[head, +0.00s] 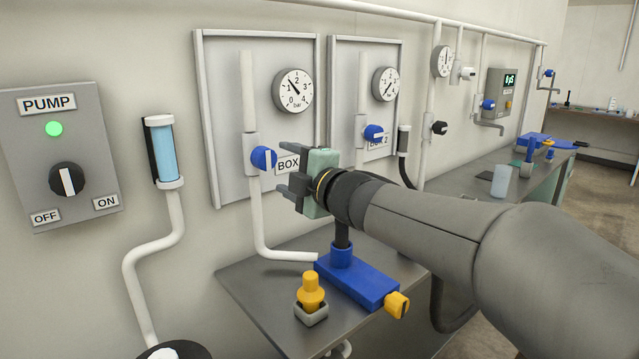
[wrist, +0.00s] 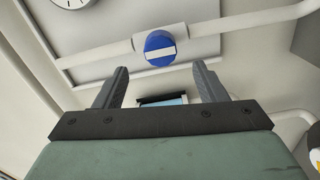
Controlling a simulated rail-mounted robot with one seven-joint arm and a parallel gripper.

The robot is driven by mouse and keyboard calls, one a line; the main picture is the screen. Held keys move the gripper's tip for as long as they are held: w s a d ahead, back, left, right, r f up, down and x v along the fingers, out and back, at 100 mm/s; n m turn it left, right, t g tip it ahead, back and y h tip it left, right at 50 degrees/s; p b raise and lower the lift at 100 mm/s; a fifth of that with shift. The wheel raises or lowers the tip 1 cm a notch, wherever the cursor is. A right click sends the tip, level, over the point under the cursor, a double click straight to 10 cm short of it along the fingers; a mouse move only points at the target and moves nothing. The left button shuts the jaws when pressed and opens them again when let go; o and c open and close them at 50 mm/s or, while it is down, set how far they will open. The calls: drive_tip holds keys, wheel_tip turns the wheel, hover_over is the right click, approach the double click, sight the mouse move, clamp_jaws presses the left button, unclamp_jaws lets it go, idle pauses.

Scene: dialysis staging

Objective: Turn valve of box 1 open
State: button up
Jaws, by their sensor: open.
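The box 1 valve (head: 264,158) is a round blue knob with a white stripe, set on a white vertical pipe left of a partly covered "BOX" label (head: 288,165). In the wrist view the knob (wrist: 160,47) lies just beyond the fingertips, centred between them, its stripe roughly in line with the pipe. My gripper (head: 287,188) is open and empty, to the lower right of the knob in the head view. It also shows in the wrist view (wrist: 160,70), its two fingers apart and not around the knob. The box 1 gauge (head: 293,90) hangs above.
The box 2 valve (head: 373,133) is right of box 1. A pump panel (head: 60,155) with a green light and a blue-filled tube (head: 163,150) are at left. Below my gripper, a grey table (head: 255,293) holds a blue fixture (head: 358,280) and a yellow plug (head: 311,291).

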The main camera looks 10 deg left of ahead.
drive_tip(key=v, duration=0.9)
drive_tip(key=shift+s+d, duration=0.2)
drive_tip(key=shift+d, duration=0.05)
drive_tip(key=d+f+m+h+p, duration=0.4)
drive_tip(key=d+m+h, duration=0.3)
drive_tip(key=d+m, duration=0.15)
drive_tip(key=d+f+m+h+p, duration=0.55)
drive_tip(key=d+m, duration=0.25)
drive_tip(key=d, duration=0.2)
drive_tip(key=s+d+f+m+g+p, duration=0.1)
drive_tip(key=s+f+m+g, duration=0.2)
drive_tip(key=s, duration=0.4)
drive_tip(key=s+d+f+m+g+p, duration=0.1)
drive_tip(key=s+f+m+g, duration=0.2)
drive_tip(key=s, duration=0.5)
drive_tip(key=s+d+f+m+g+p, duration=0.1)
drive_tip(key=s+f+m+g+p, duration=0.1)
drive_tip(key=s+g, duration=0.3)
drive_tip(key=s+f+m+h, duration=0.1)
drive_tip(key=s, duration=0.1)
drive_tip(key=shift+s+d, duration=0.25)
drive_tip(key=shift+s, duration=0.15)
